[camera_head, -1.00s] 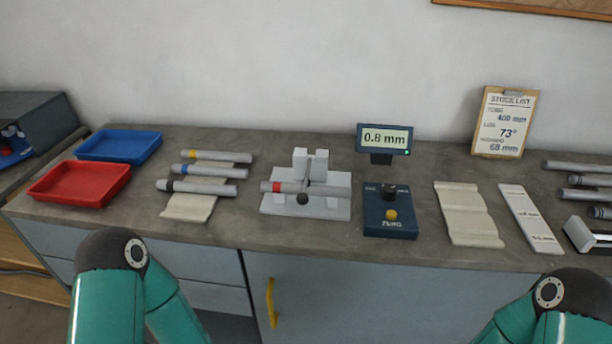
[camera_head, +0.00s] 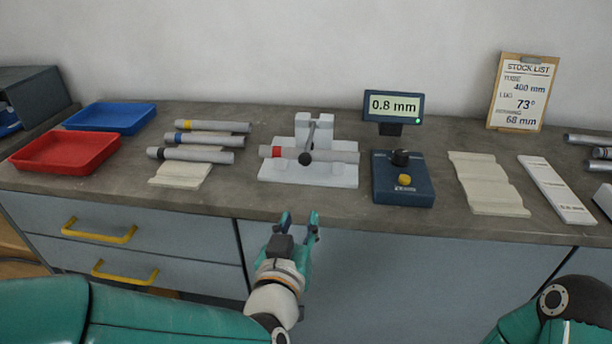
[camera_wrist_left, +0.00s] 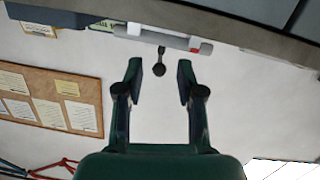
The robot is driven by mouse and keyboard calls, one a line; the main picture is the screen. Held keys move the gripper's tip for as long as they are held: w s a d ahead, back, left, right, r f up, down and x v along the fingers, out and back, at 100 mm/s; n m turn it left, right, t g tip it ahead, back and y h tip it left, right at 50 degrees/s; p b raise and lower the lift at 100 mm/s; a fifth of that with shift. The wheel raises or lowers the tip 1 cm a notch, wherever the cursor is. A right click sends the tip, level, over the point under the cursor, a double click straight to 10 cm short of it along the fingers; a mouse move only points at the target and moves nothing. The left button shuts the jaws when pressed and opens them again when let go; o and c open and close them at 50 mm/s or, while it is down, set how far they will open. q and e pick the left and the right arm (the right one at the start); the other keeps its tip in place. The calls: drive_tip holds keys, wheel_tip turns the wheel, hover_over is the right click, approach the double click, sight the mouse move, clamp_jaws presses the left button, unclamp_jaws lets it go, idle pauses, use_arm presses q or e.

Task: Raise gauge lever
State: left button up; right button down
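The gauge (camera_head: 340,174) is a white fixture on the bench with two upright posts. A grey tube (camera_head: 335,156) with a red band lies across it. Its lever (camera_head: 305,158) is a thin rod ending in a black ball, which hangs in front of the tube. My left gripper (camera_head: 300,220) is open and empty, in front of the bench edge and below the gauge in the picture. In the left wrist view the black ball (camera_wrist_left: 159,70) appears between the open fingers (camera_wrist_left: 160,78), with no visible contact. My right gripper is out of view.
A display (camera_head: 393,106) reading 0.8 mm stands behind a dark blue control box (camera_head: 403,190) with a yellow button, right of the gauge. Several banded tubes (camera_head: 197,155) lie on a cream rest at left. Red (camera_head: 22,160) and blue (camera_head: 75,122) trays stand farther left.

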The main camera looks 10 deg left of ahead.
sight(305, 162)
use_arm(q)
wheel_tip(305, 162, up, 5)
drive_tip(key=s+n+t, duration=0.1)
drive_tip(key=s+t, duration=0.1)
drive_tip(key=shift+y, duration=0.4)
drive_tip(key=w, duration=1.6)
drive_tip(key=shift+w+a+f, duration=0.15)
drive_tip(key=shift+w+a, duration=0.15)
drive_tip(key=shift+w, duration=0.1)
drive_tip(key=shift+f, duration=0.1)
clamp_jaws()
drive_tip(key=shift+p, duration=0.3)
